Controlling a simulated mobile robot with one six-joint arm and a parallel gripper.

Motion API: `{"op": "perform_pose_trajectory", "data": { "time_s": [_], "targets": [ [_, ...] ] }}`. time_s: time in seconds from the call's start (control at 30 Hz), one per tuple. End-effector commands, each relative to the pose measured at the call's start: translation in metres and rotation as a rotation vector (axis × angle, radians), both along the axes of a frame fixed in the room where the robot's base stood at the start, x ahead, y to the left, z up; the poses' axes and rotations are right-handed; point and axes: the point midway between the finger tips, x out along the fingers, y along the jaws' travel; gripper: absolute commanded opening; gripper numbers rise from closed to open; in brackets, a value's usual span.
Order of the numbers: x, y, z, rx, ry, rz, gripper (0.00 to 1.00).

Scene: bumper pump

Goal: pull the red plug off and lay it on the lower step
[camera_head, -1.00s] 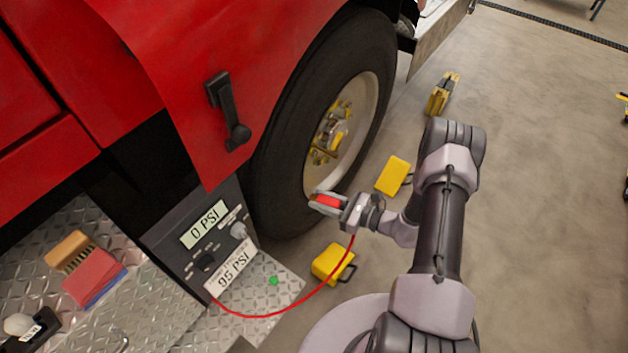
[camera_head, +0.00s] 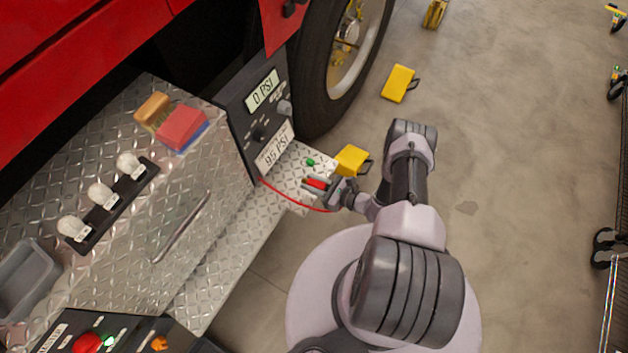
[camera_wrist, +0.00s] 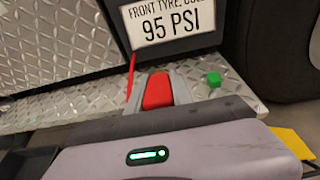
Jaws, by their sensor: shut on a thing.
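My gripper (camera_head: 317,185) is shut on the red plug (camera_head: 315,182), whose red hose (camera_head: 290,199) runs to the gauge panel. The plug also shows in the wrist view (camera_wrist: 157,91), between the two grey fingers. The gripper is at the right end of the lower step (camera_head: 225,257), a diamond-plate ledge below the panel. I cannot tell whether the plug touches the step. A small green cap (camera_head: 310,162) stands on the step just beyond the gripper; in the wrist view it is right of the plug (camera_wrist: 214,79).
The gauge panel (camera_head: 256,110) reads 0 PSI above a 95 PSI label. The upper step holds a brush (camera_head: 153,108), a red sponge (camera_head: 182,127) and a rack of bulbs (camera_head: 104,200). The tyre (camera_head: 330,100) and yellow chocks (camera_head: 351,159) are beyond.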

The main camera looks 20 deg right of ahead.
Motion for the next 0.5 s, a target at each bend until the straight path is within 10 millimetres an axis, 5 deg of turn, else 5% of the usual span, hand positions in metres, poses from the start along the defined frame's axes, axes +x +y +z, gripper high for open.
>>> {"op": "perform_pose_trajectory", "data": {
  "time_s": [0.5],
  "targets": [
    [0.067, 0.05, -0.028, 0.0, -0.003, 0.004, 0.0]
  ]
}}
